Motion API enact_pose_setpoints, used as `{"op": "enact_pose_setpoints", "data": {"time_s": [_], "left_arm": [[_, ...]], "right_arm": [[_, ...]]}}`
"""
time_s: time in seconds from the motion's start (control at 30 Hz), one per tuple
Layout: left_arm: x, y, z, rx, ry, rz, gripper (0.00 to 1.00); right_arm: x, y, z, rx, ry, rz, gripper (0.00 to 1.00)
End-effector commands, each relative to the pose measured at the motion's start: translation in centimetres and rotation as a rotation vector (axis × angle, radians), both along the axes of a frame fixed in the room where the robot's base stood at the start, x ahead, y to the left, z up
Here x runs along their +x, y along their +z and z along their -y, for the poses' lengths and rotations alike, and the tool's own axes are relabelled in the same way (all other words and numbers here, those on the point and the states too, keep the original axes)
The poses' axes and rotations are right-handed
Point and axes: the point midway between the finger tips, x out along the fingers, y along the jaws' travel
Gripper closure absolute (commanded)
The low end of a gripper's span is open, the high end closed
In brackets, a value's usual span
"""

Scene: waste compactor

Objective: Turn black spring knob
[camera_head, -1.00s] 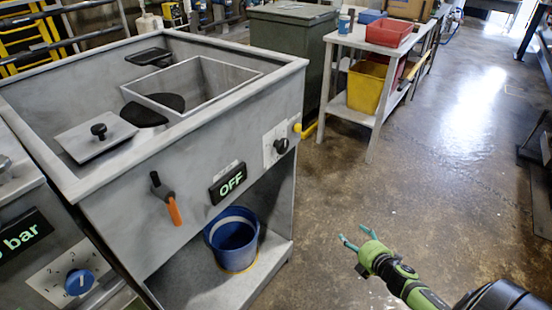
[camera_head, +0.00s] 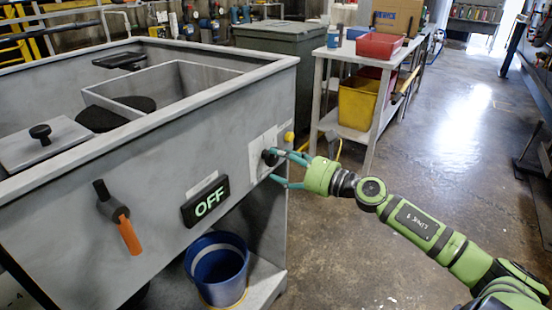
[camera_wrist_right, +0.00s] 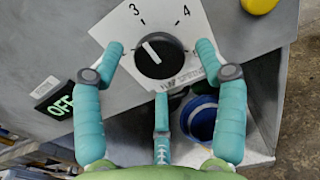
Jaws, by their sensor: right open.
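The black spring knob (camera_wrist_right: 160,55) sits on a white numbered plate (camera_wrist_right: 186,17) on the compactor's front panel. In the right wrist view its white mark points up and left, towards the 3. In the head view the knob (camera_head: 269,156) is partly covered by the fingers. My right gripper (camera_head: 282,168) is at the knob with its teal fingers apart. In the right wrist view the right gripper (camera_wrist_right: 160,76) has fingers on either side of the knob and one below it; I cannot tell whether they touch it. My left gripper is not in view.
A yellow button (camera_head: 289,137) is close to the plate. An OFF display (camera_head: 206,202) and an orange-handled lever (camera_head: 121,220) are further left on the panel. A blue bucket (camera_head: 217,270) stands on the shelf below. The floor at right is clear.

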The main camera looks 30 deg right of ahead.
Motion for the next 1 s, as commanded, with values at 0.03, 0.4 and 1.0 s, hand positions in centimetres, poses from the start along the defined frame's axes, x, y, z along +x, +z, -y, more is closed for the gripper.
{"op": "enact_pose_setpoints", "data": {"time_s": [0.03, 0.4, 1.0], "left_arm": [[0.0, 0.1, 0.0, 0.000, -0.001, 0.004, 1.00], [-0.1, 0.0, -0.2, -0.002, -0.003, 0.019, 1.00], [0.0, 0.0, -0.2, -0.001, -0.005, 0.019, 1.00]], "right_arm": [[0.5, 0.2, -0.1, 0.002, -0.002, 0.002, 0.28], [2.0, 0.0, -0.8, 0.003, -0.002, 0.000, 0.28], [2.0, -0.2, -0.8, 0.009, -0.001, -0.007, 0.83]]}}
